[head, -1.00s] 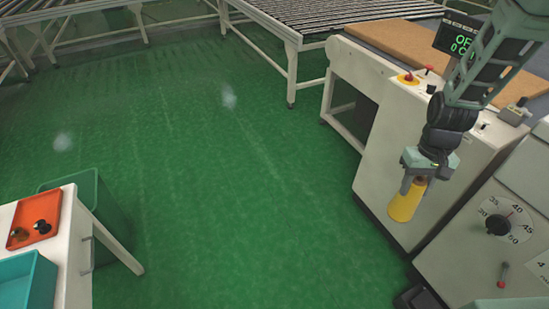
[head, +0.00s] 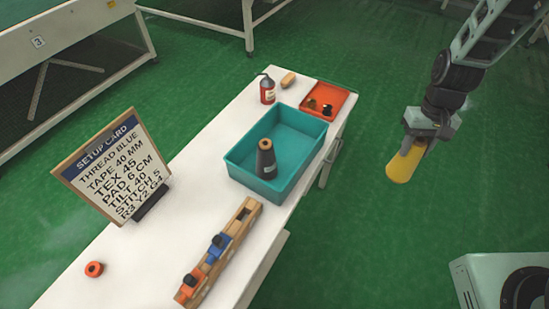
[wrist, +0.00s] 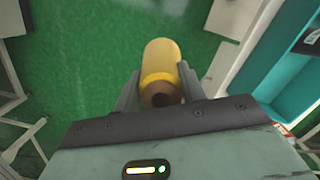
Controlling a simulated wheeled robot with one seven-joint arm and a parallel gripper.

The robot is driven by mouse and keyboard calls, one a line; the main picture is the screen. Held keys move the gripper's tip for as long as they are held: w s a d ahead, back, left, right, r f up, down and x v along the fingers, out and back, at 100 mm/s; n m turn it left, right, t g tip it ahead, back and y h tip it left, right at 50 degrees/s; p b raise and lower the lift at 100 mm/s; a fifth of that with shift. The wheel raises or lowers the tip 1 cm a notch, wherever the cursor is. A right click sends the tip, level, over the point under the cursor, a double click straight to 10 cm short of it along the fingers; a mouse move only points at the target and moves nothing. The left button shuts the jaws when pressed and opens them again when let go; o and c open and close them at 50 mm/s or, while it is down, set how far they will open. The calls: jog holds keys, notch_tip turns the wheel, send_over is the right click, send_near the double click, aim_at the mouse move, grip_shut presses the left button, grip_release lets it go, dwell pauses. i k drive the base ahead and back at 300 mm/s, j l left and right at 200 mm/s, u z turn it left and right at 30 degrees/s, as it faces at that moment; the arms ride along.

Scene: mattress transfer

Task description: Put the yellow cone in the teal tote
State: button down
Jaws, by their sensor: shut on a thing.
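The yellow cone (head: 404,164) is held in my gripper (head: 425,135), out over the green floor to the right of the white table. In the wrist view the cone (wrist: 161,62) sits between the two fingers of my gripper (wrist: 160,88), with its brown tip end toward the camera. The teal tote (head: 252,185) stands on the table, left of my gripper and apart from it. A dark grey cone (head: 266,160) stands upright inside the tote. In the wrist view a teal edge (wrist: 272,75), likely the tote, shows at the right.
On the white table (head: 125,240) are an orange tray (head: 341,104) with small dark items, a red bottle (head: 267,90), a wooden rack (head: 222,250) with spools, a setup card (head: 112,165) and an orange spool (head: 94,269). A pale machine (head: 480,285) stands at the lower right.

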aim_at(290, 145)
jog(key=i+u, duration=0.1)
jog(key=u, duration=0.3)
jog(key=i+u, duration=0.1)
jog(key=u, duration=0.3)
jog(key=i+l+u, duration=0.2)
jog(key=l+u, duration=0.15)
jog(key=l, duration=0.3)
jog(key=i+l+u, duration=0.2)
jog(key=l, duration=0.15)
jog(key=k, duration=0.05)
